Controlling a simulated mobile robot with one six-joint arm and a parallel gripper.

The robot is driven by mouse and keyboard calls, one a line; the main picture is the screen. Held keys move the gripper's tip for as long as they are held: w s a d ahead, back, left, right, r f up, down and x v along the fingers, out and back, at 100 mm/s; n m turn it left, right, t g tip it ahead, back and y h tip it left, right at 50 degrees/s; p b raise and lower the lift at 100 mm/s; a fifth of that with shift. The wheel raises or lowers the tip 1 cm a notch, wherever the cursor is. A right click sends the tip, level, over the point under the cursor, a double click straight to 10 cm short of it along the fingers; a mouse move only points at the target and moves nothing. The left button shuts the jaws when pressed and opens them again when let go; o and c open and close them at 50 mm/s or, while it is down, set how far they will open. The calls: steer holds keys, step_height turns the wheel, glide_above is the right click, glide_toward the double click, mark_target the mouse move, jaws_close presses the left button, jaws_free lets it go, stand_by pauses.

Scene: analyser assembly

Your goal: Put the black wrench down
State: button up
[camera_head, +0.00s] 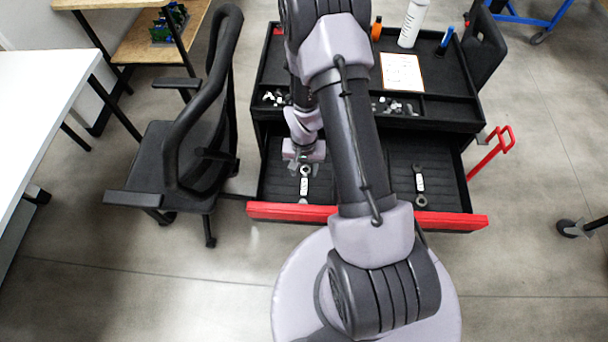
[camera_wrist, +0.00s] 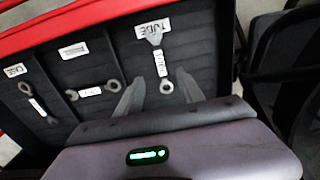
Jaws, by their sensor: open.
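My gripper (camera_head: 303,160) is low over the left part of the open drawer. In the wrist view my gripper (camera_wrist: 158,77) has its two fingers spread apart. Between them lies the ring end of a dark grey wrench (camera_wrist: 157,46) with a white label on its handle. This wrench (camera_head: 304,186) also shows in the head view, just in front of my gripper. It appears to rest on the drawer floor, with a gap to each finger. None of the wrenches looks clearly black, so I cannot tell by colour which is the black one.
The black drawer with a red front (camera_head: 275,210) holds another wrench (camera_head: 420,186) at the right. In the wrist view a sideways wrench (camera_wrist: 92,91) and a slanted wrench (camera_wrist: 38,106) lie left of my fingers. An office chair (camera_head: 180,150) stands close to the left.

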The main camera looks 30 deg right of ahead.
steer(key=a+r+n+t, duration=0.1)
steer(key=a+r+t, duration=0.15)
steer(key=r, duration=1.15)
steer(key=a+r+t, duration=0.1)
steer(key=a+r, duration=0.3)
steer(key=r, duration=1)
steer(key=s+a+r+t+y, duration=0.1)
steer(key=s+a+r, duration=0.2)
steer(key=s+r, duration=0.3)
steer(key=s+a+r+n+t+y, duration=0.1)
steer(key=s+a+r, duration=0.3)
steer(key=s+r, duration=0.2)
steer(key=shift+s+a, duration=0.3)
steer(key=shift+s, duration=0.75)
steer(key=shift+f, duration=0.1)
